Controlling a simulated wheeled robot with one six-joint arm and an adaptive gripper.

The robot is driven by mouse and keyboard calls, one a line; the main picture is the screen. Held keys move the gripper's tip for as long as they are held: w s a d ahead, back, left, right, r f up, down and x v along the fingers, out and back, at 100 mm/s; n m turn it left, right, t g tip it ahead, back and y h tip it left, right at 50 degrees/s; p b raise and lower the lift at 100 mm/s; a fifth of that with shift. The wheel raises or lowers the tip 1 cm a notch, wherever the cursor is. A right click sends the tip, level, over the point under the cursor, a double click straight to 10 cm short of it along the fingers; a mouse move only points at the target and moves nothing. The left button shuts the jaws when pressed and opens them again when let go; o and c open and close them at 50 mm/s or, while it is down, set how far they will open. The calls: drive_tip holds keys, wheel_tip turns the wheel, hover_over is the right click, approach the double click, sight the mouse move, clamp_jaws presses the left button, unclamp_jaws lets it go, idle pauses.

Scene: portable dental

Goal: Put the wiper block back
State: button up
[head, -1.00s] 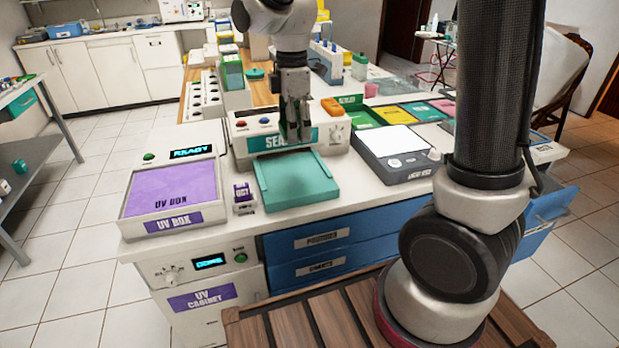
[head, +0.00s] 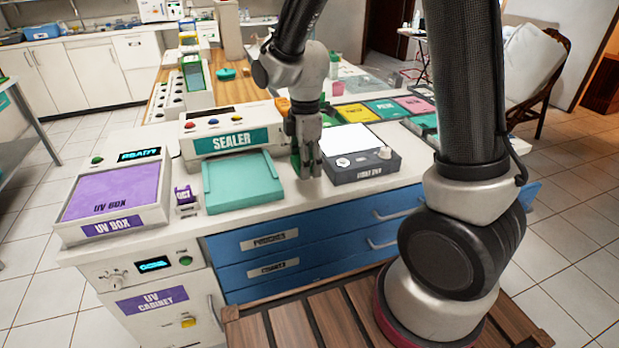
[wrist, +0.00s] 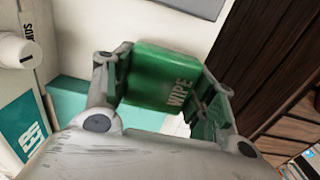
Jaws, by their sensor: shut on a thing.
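The wiper block is a green block (wrist: 163,78) marked "WIPE" in the wrist view. My gripper (wrist: 168,90) is shut on it, one finger on each side. In the head view my gripper (head: 307,168) points down over the white counter, between the teal sealer tray and the grey light box. Only a sliver of green shows beside the fingers there, so most of the block is hidden. Whether the block touches the counter cannot be told.
The sealer (head: 226,133) with its teal tray (head: 243,184) stands left of my gripper. The grey light box (head: 362,168) is close on the right. Coloured trays (head: 385,108) lie behind it. The blue drawers (head: 330,233) are below the counter's front edge.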

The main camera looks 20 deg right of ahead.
sight(306, 185)
drive_tip(key=shift+f, duration=2.3)
drive_tip(key=o, duration=1.3)
drive_tip(key=shift+f, duration=0.15)
drive_tip(key=shift+c, duration=0.2)
wheel_tip(306, 185, up, 12)
drive_tip(key=shift+r, duration=0.25)
drive_tip(key=s+d+r+m+t, duration=0.2)
drive_tip(key=s+d+r+m, duration=0.3)
drive_tip(key=s+d+m, duration=0.2)
drive_tip(key=s+d+r+m+t, duration=0.2)
drive_tip(key=s+d+r+m, duration=0.4)
drive_tip(key=s+m, duration=0.5)
drive_tip(key=shift+s+d, duration=0.5)
drive_tip(key=shift+d, duration=0.4)
